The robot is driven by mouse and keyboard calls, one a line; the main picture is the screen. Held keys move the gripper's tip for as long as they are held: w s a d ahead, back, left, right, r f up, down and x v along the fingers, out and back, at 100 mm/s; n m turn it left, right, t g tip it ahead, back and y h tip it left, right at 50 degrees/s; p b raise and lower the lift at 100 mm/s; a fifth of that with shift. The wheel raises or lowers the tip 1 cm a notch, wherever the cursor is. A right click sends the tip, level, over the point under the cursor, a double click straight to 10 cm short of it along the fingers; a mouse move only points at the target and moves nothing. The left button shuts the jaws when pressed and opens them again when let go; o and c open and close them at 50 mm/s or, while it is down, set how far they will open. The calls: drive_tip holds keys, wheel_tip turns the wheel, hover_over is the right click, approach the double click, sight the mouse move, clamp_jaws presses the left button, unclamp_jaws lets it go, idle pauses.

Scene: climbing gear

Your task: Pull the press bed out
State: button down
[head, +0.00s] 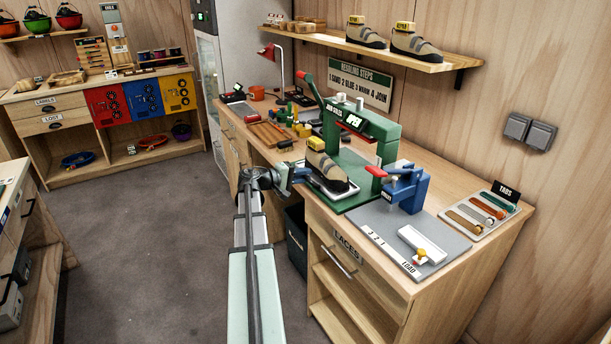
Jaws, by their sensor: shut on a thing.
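The green press (371,127) stands on the bench, with an "OPEN" label on its head and its lever raised. The press bed (344,191) is a pale tray low on the green base (372,196). A grey and tan shoe with a yellow tag (326,168) sits on the bed, in front of the press body. My gripper (297,174) reaches in from the left and is shut at the bed's left end. The fingertips and the part they hold are small and partly hidden.
A blue clamp (405,188) stands close right of the press. A grey mat (413,240) with a white slider and a tab tray (480,214) lie further right. Tools and a red lamp (272,55) fill the bench behind. The floor at left is clear.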

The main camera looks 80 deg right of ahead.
drive_tip(key=c, duration=1.3)
unclamp_jaws()
drive_tip(key=v, duration=1.3)
drive_tip(key=shift+w+a, duration=0.25)
